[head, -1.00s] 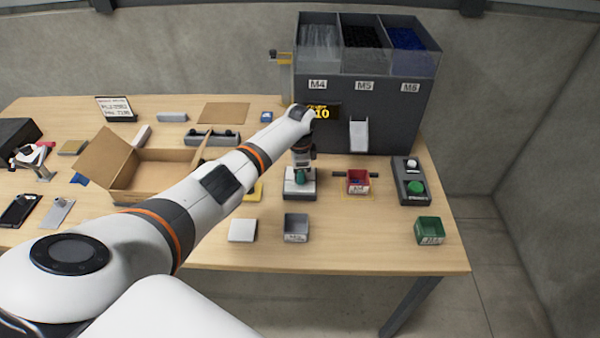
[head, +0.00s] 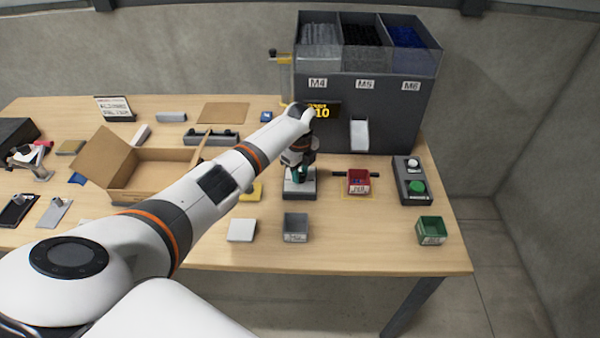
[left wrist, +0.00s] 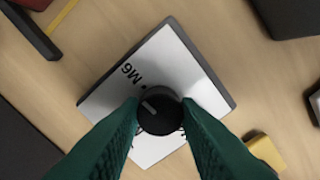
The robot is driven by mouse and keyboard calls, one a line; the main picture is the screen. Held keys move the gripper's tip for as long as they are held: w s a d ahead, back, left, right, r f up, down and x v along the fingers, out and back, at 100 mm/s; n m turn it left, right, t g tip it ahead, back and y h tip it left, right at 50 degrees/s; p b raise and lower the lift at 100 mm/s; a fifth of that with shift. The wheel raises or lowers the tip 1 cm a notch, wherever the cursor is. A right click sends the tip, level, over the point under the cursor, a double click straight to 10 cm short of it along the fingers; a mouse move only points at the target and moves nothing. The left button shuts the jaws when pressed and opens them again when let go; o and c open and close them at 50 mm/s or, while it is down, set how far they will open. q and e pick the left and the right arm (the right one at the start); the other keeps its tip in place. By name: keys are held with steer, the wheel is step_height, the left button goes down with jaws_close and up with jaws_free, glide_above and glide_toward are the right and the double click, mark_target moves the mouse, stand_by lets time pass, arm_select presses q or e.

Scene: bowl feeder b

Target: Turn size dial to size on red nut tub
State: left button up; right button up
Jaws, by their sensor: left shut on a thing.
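The size dial is a black round knob (left wrist: 160,112) with a pale pointer line, on a white-topped plate (left wrist: 185,65). My left gripper (left wrist: 160,115) is shut on the knob, with a green finger on each side. The plate's M6 mark and a dot show beside the knob; the other marks are hidden by the fingers. The pointer line points to the upper left in the left wrist view, a little off the M6 dot. In the head view the dial box (head: 300,189) stands under my left gripper (head: 299,175). The red nut tub (head: 358,181) stands to its right; its label is too small to read.
A dark feeder (head: 368,100) with M4, M5 and M6 bins and a chute stands behind. A button box (head: 412,180) is right of the red tub. Grey (head: 296,228) and green (head: 431,231) tubs stand in front. An open carton (head: 150,170) is at left.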

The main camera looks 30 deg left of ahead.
mark_target(300, 175)
arm_select(q)
steer(key=shift+m, duration=0.6)
steer(key=o, duration=1)
steer(key=shift+c, duration=0.2)
step_height(300, 175, up, 12)
steer(key=b, duration=0.2)
